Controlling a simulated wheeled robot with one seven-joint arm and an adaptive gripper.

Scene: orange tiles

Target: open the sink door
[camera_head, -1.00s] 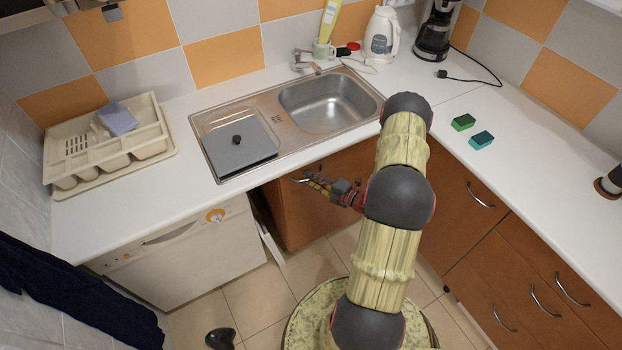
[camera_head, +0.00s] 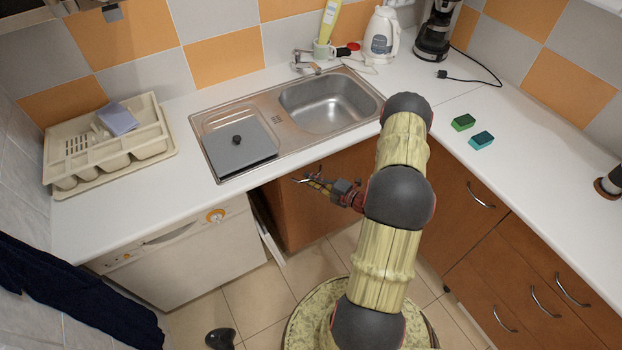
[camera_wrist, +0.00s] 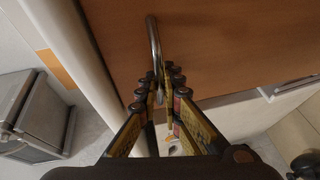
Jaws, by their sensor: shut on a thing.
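The sink door (camera_head: 297,222) is a brown wooden panel below the sink, and it fills the top of the wrist view (camera_wrist: 230,45). Its metal handle (camera_wrist: 153,45) is a thin curved bar. My gripper (camera_wrist: 158,85) is shut on the handle, with the bar between its fingers. In the head view my gripper (camera_head: 318,184) reaches in from the right at the handle, near the top of the door. My arm hides the right part of the door. I cannot tell from these views whether the door stands ajar.
A steel sink (camera_head: 325,105) with a grey square lid (camera_head: 238,150) is in the counter above. A white dishwasher (camera_head: 185,260) stands to the left, with a dark narrow gap beside the door. Brown drawers (camera_head: 530,290) are at right. Tiled floor shows below the door.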

